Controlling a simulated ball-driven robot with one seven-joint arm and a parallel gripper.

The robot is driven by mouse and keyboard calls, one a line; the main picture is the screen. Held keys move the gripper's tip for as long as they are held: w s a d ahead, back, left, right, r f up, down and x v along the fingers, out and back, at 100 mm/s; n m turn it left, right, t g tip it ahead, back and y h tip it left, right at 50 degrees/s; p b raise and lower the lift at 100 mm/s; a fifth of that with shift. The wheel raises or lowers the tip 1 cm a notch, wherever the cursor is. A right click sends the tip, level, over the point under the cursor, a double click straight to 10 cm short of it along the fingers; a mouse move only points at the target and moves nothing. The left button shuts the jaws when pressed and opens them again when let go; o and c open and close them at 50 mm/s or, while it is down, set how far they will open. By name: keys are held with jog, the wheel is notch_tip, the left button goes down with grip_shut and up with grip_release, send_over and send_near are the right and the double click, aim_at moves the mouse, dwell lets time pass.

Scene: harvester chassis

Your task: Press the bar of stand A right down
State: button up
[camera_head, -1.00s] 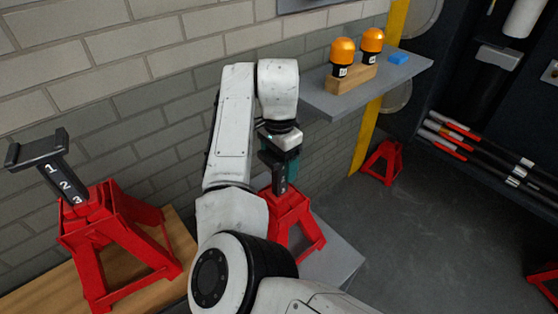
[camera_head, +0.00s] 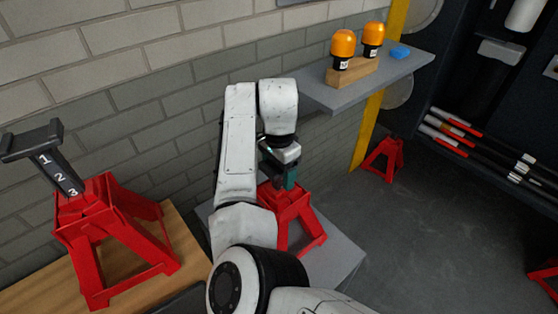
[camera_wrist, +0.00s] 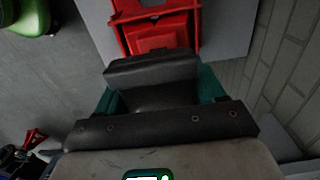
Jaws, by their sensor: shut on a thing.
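A red stand (camera_head: 287,208) stands on a grey surface below my gripper (camera_head: 286,172). Its dark bar (camera_head: 278,182) is mostly hidden by the gripper; only a short stretch shows above the red frame. In the wrist view the green fingers of my gripper (camera_wrist: 158,93) are shut on the dark top of the bar (camera_wrist: 150,69), with the red frame just beyond. A second red stand (camera_head: 110,225) is at the left, its dark bar (camera_head: 52,165) raised and marked 1, 2, 3. I see no letter on either stand.
A brick wall (camera_head: 130,90) runs behind the stands. Another red stand (camera_head: 384,157) is on the floor, which is open to the right.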

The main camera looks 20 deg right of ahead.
aim_at(279, 182)
jog(key=shift+f, duration=1.8)
jog(key=shift+s, duration=0.1)
jog(key=o, duration=1.4)
jog(key=shift+r, duration=0.1)
notch_tip(279, 182, up, 11)
jog(key=shift+f+b, duration=0.15)
jog(key=shift+b, duration=0.6)
